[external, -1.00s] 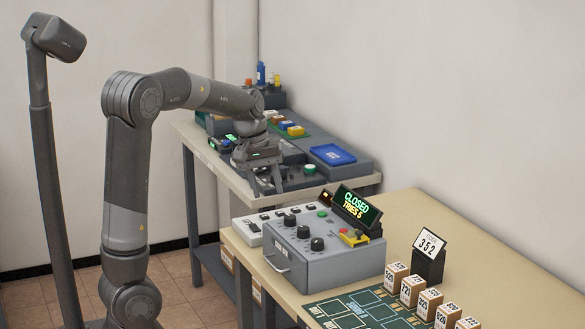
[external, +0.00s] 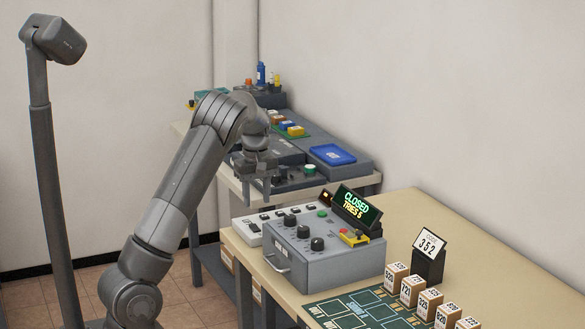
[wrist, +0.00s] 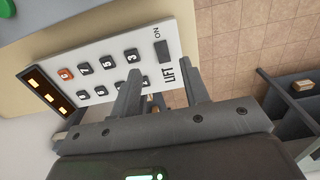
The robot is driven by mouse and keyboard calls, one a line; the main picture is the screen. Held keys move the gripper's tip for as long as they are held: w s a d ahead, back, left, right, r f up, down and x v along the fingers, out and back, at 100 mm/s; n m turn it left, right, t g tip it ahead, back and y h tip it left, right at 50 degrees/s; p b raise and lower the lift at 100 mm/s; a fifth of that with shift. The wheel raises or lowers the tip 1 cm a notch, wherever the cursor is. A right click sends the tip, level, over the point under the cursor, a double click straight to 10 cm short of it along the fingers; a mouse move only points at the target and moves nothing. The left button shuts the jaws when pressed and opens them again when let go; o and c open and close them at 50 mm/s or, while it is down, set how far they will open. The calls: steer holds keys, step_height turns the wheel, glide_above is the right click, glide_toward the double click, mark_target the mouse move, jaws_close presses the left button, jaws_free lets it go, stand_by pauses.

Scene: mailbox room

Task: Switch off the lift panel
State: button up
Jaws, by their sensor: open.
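The lift panel (external: 248,236) is a white slab behind the grey dial box at the near table's left end. In the wrist view the panel (wrist: 100,94) carries several dark buttons, one orange-red button (wrist: 66,73) and a dark display with orange marks (wrist: 47,91). A dark rectangular switch (wrist: 161,49) sits at its end, between the words ON and LIFT. My gripper (external: 257,194) is open and empty above this end of the panel. Contact with the panel does not show.
The grey dial box (external: 330,268) with a lit CLOSED display (external: 356,207) stands close in front of the panel. Numbered blocks (external: 411,290) and a card stand (external: 430,258) are to the right. Behind is another table with a blue tray (external: 332,154).

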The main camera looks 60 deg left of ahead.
mark_target(258, 231)
step_height(258, 231, down, 8)
steer(key=shift+f, duration=0.1)
stand_by(0.4)
